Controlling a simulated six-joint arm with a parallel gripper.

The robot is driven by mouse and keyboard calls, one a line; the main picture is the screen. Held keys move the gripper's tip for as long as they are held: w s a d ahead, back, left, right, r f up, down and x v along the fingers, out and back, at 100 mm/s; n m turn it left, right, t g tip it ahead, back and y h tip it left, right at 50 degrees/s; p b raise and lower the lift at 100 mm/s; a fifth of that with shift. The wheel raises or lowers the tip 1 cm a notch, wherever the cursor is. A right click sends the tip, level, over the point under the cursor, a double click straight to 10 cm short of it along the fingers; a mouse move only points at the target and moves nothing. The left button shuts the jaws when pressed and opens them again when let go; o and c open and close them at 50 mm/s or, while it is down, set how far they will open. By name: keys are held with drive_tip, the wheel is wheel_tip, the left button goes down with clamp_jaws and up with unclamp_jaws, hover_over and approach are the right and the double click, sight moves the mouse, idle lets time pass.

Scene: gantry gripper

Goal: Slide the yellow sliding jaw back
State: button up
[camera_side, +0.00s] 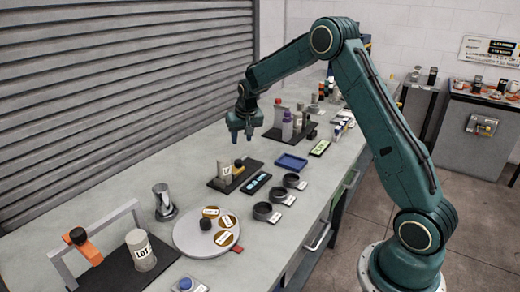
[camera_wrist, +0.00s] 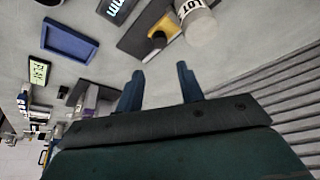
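The yellow sliding jaw (camera_side: 238,170) sits on a dark base plate (camera_side: 252,182) near the middle of the bench, with a black knob (camera_side: 238,163) on it. A white cylinder labelled LOT (camera_side: 224,172) stands beside it. In the wrist view the yellow jaw (camera_wrist: 164,27) is at the top, next to the LOT cylinder (camera_wrist: 200,25), which is partly cut off. My gripper (camera_side: 241,138) hangs above the bench, beyond the jaw and apart from it. In the wrist view its two fingers (camera_wrist: 160,70) are spread with nothing between them.
A blue tray (camera_side: 291,162) and black cups (camera_side: 264,211) lie near the jaw. Bottles (camera_side: 287,126) stand behind. A round turntable (camera_side: 205,238) and a grey frame with an orange carriage (camera_side: 85,248) are nearer the camera. A ribbed shutter (camera_side: 110,90) lines the left side.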

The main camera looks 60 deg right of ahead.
sight(239, 161)
drive_tip(key=x, duration=1.2)
drive_tip(key=shift+f, duration=0.4)
